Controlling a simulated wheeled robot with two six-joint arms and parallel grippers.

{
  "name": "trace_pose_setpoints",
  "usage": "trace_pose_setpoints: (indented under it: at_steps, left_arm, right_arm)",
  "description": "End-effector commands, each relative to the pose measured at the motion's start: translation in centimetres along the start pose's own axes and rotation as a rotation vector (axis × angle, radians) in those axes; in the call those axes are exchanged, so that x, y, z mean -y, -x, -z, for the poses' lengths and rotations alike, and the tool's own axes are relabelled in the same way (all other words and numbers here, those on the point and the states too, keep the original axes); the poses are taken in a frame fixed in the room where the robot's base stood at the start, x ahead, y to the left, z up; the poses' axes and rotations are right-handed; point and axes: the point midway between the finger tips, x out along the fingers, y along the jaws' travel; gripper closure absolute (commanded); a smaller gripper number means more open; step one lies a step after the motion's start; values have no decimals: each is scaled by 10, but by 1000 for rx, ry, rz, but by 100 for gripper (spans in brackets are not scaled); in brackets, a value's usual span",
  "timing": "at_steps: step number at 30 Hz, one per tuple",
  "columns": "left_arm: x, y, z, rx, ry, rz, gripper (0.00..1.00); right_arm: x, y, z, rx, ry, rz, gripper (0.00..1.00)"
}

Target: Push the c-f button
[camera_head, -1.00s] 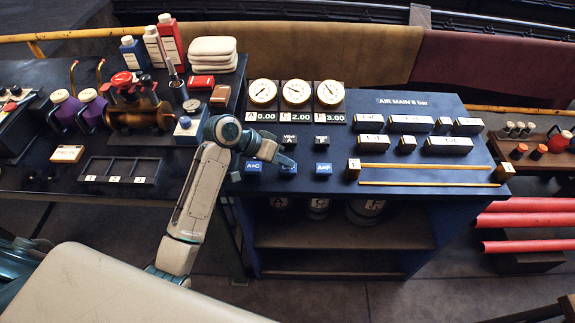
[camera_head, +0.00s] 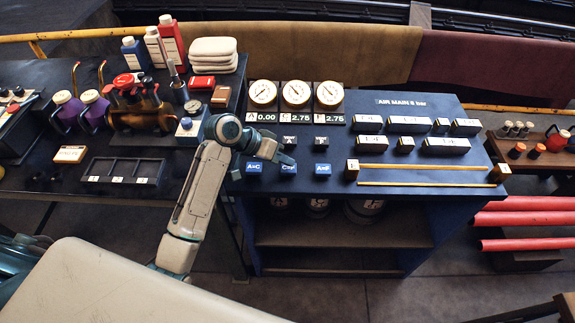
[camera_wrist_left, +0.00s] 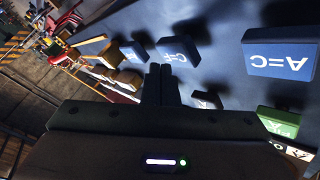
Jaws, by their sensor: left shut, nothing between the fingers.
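The blue C=F button (camera_head: 288,171) is the middle of three blue buttons on the dark panel. It also shows in the left wrist view (camera_wrist_left: 183,48), just past the fingertips. My left gripper (camera_head: 290,161) is shut and empty, its tips right at the upper edge of the C=F button. In the left wrist view the closed fingers (camera_wrist_left: 160,72) end beside the button; I cannot tell whether they touch it. The displays under the three gauges (camera_head: 296,94) read 0.00, 2.75 and 2.75. My right gripper is not in view.
The blue A=C button (camera_head: 254,168) is left of C=F and the A=F button (camera_head: 322,169) right of it. Two dark vent buttons (camera_head: 321,144) sit behind. Labelled blocks (camera_head: 408,124) and yellow rods (camera_head: 425,167) lie to the right.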

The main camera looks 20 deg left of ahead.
Motion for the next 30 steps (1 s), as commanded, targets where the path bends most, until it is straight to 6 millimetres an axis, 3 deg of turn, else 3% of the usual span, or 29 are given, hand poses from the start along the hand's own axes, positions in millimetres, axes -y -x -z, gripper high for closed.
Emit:
trace_pose_setpoints:
  at_steps: [19, 30]
  left_arm:
    - [-30, 42, 30, -1, -1, 0, 100]
    - [-30, 42, 30, -1, -1, 0, 100]
  right_arm:
    - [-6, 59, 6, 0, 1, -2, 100]
    - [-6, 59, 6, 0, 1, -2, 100]
